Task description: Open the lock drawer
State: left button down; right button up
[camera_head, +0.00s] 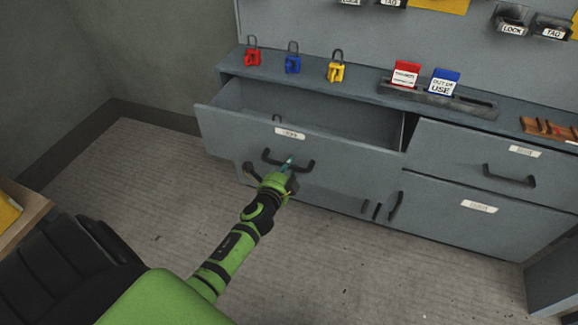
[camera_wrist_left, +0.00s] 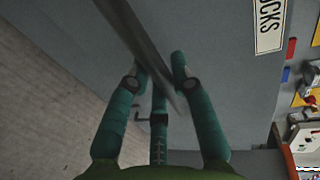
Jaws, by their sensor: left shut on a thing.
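The lock drawer (camera_head: 232,122) is the upper left drawer of a grey cabinet. It is pulled out, and its inside shows above the front panel. Its label (camera_wrist_left: 270,25) reads "LOCKS" in the left wrist view. The drawer's dark bar handle (camera_head: 304,167) runs between the teal fingers of my left gripper (camera_wrist_left: 156,70) in that view. My green left arm reaches it from below in the head view, where the gripper (camera_head: 289,166) hides part of the handle. The gripper is shut on the handle. My right gripper is not in view.
Red (camera_head: 252,57), blue (camera_head: 293,63) and yellow (camera_head: 336,71) padlocks stand on the cabinet top. A slotted holder (camera_head: 440,95) with tags is to their right. A shut drawer (camera_head: 480,160) lies right of the open one. The floor (camera_head: 320,260) in front is clear.

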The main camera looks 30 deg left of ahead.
pick_arm(q)
jog(key=c, duration=1.1)
grip_release()
jog(key=shift+o, duration=0.2)
jog(key=v, duration=1.2)
jog(key=shift+a, duration=0.1)
